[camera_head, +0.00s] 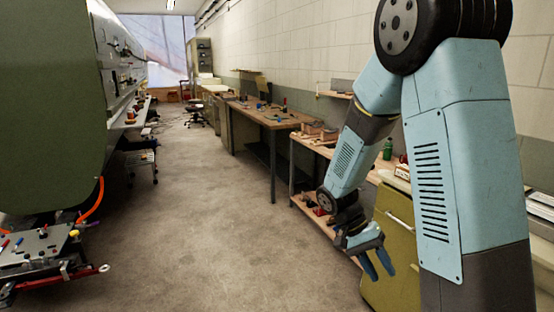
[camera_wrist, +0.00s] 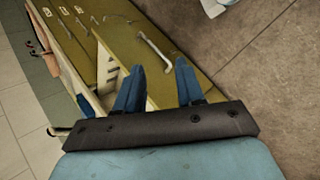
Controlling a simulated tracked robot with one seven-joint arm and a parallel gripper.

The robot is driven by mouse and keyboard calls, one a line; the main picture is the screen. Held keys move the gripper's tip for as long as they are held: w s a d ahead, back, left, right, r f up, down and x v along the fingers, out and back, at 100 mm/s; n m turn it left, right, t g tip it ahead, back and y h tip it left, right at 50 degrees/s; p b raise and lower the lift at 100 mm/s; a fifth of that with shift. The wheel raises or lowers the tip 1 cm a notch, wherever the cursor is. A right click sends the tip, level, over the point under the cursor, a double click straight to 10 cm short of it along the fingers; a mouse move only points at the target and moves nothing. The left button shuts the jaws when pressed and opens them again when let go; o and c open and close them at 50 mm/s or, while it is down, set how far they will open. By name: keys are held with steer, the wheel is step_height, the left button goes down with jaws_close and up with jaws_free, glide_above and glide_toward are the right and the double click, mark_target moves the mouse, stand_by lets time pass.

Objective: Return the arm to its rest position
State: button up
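My gripper (camera_head: 378,266) hangs at the end of my blue arm on the right side of the head view, fingers pointing down. It is in front of the olive cabinet (camera_head: 400,240) in that view. In the wrist view, the two blue fingers of my gripper (camera_wrist: 161,74) stand apart with nothing held between them. The cabinet (camera_wrist: 192,66) lies beyond the fingers there, with a metal handle (camera_wrist: 155,52) on its face. My arm is bent, with its upper part close to the camera.
A wooden workbench (camera_head: 268,116) and a shelf bench run along the right wall. The green fuselage panel (camera_head: 50,100) stands at left, with a tool cart (camera_head: 40,248) below. The concrete floor (camera_head: 210,230) between is clear. A stool (camera_head: 194,112) stands farther back.

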steer(key=s+r+n+t+y, duration=0.1)
steer(key=s+r+t+y, duration=0.1)
steer(key=r, duration=0.5)
steer(key=s+a+r+n+t+y, duration=0.1)
steer(key=s+r+n+t+y, duration=0.1)
steer(key=s+r+t, duration=0.3)
steer(key=s+r+n+t+y, duration=0.2)
steer(key=s+r+t, duration=0.2)
steer(key=r, duration=0.7)
steer(key=shift+s+a, duration=0.3)
steer(key=shift+a, duration=0.05)
stand_by(0.6)
